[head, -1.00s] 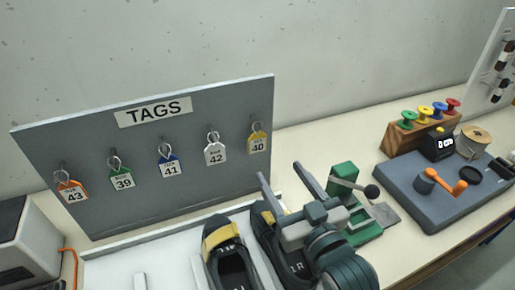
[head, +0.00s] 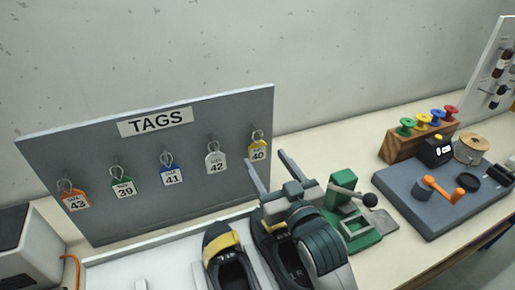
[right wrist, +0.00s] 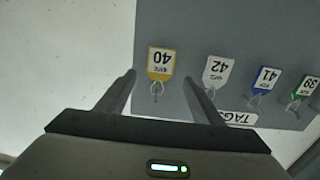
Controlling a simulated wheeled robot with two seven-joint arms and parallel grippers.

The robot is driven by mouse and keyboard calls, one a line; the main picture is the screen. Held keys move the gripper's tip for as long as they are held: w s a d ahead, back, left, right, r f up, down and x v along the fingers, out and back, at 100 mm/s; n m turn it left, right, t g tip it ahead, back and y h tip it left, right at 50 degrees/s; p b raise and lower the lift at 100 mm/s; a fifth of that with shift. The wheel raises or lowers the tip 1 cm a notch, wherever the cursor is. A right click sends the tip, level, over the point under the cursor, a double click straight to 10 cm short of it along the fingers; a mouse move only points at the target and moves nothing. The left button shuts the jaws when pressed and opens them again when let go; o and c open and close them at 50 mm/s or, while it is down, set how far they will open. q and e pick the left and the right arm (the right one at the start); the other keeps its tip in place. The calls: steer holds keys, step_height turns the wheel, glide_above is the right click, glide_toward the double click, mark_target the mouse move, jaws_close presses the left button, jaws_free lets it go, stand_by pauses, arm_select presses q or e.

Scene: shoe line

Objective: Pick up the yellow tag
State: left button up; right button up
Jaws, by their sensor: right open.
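The yellow tag (head: 258,150), marked 40, hangs by a ring from a hook at the right end of the grey tag board (head: 90,150). In the right wrist view the yellow tag (right wrist: 161,62) appears upside down, between and beyond the two fingers. My right gripper (head: 266,166) is open and empty, its fingers pointing up toward the board just below and right of the tag. It also shows in the right wrist view (right wrist: 160,82), and the fingers look apart from the tag. My left gripper is not in view.
White (head: 215,158), blue (head: 171,175), green (head: 123,188) and orange (head: 76,201) tags hang left of the yellow one. A green press (head: 350,222) and a grey spool base (head: 410,205) are to the right.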

mark_target(258, 148)
steer(key=p+x, duration=0.1)
steer(key=x, duration=0.3)
steer(key=shift+r+p, duration=0.2)
steer(key=shift+p, duration=0.15)
steer(key=shift+w+a+f, duration=0.1)
steer(key=shift+w+a, duration=0.05)
steer(key=shift+w, duration=0.25)
steer(key=c, duration=1.1)
